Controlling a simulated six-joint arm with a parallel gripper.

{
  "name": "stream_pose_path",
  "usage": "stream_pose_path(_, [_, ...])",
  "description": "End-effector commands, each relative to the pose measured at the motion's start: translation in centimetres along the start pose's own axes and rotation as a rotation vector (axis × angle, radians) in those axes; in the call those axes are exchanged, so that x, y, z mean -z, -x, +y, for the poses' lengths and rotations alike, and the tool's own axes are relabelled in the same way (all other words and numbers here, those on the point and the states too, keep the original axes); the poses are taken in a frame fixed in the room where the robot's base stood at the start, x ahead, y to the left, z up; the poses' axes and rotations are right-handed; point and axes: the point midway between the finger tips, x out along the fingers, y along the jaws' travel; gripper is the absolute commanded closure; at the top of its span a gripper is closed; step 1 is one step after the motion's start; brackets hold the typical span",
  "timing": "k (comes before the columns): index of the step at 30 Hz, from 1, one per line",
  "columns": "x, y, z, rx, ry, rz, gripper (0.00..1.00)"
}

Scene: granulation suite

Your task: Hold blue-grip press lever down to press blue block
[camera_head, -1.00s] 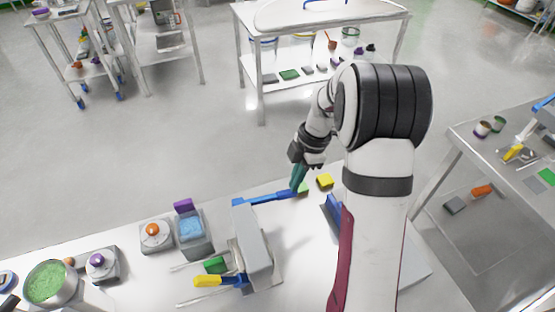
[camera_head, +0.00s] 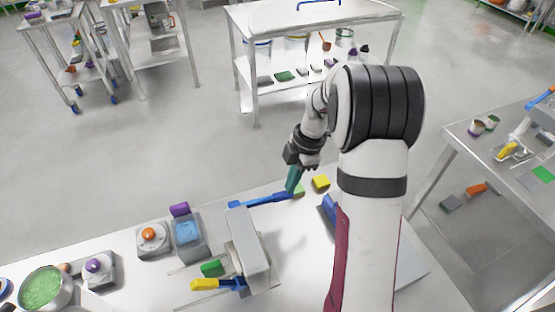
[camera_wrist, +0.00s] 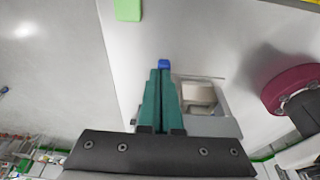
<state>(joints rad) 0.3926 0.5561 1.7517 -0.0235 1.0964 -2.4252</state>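The press (camera_head: 247,248) is a long grey body on the white table. A blue-grip lever (camera_head: 262,200) reaches from its far end to the right, lying low and nearly level. A second lever with a yellow grip (camera_head: 205,284) is at its near end. My gripper (camera_head: 291,189) has teal fingers pointing down at the right end of the blue grip. In the wrist view the fingers (camera_wrist: 160,72) are together, with a bit of blue grip (camera_wrist: 164,63) at their tips. They seem to touch it; the contact is unclear. I cannot make out the blue block.
A dark blue part (camera_head: 330,208) is partly hidden by my arm. Knobbed devices, a blue-filled container (camera_head: 189,232) and a green-filled bowl (camera_head: 43,286) stand left of the press.

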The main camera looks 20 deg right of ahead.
Motion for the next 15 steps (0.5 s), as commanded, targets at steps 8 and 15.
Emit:
stream_pose_path(8, [0.1,4.0,-0.1,0.000,0.001,-0.006,1.00])
stream_pose_path(15, [-3.7,8.6,0.0,-0.002,-0.003,-0.003,1.00])
